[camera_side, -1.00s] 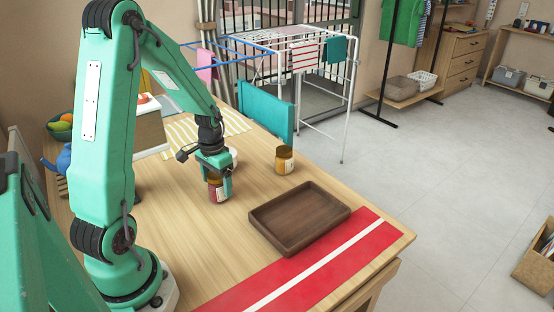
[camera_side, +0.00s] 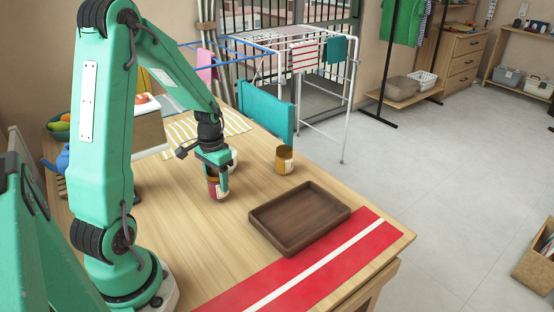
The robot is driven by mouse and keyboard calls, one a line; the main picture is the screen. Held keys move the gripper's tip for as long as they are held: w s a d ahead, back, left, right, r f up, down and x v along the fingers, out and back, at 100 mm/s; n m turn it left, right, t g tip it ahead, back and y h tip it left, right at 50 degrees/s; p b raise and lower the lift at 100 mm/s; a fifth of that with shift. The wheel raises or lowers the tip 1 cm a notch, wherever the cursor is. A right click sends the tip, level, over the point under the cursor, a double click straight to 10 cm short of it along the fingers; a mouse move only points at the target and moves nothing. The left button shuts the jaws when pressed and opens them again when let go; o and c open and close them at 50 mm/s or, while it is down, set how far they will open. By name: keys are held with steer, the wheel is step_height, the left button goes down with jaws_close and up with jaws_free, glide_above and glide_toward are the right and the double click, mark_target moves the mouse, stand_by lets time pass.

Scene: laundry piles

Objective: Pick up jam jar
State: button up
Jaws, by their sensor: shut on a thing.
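The jam jar (camera_side: 218,188) is a small jar with dark red contents and a pale label. It is upright at the middle of the wooden table, to the left of the brown tray. My gripper (camera_side: 216,176) points down over it and is shut on it, with its fingers covering part of the jar's upper half. I cannot tell whether the jar's base is clear of the table. A second jar (camera_side: 284,160) with amber contents stands apart to the right.
An empty brown wooden tray (camera_side: 338,203) lies to the right, by a red runner with a white stripe (camera_side: 330,262). A white object (camera_side: 233,157) is partly hidden just behind my gripper. A striped yellow cloth (camera_side: 183,131) lies at the back. Bare table is in front of the jar.

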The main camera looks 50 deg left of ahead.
steer(key=shift+r, duration=0.55)
step_height(320, 180, up, 2)
steer(key=shift+r, duration=0.15)
steer(key=d+r, duration=0.6)
steer(key=d, duration=0.5)
steer(key=shift+w+d+r, duration=0.2)
steer(key=shift+d+r, duration=0.1)
steer(key=shift+d, duration=0.05)
steer(key=shift+d, duration=0.15)
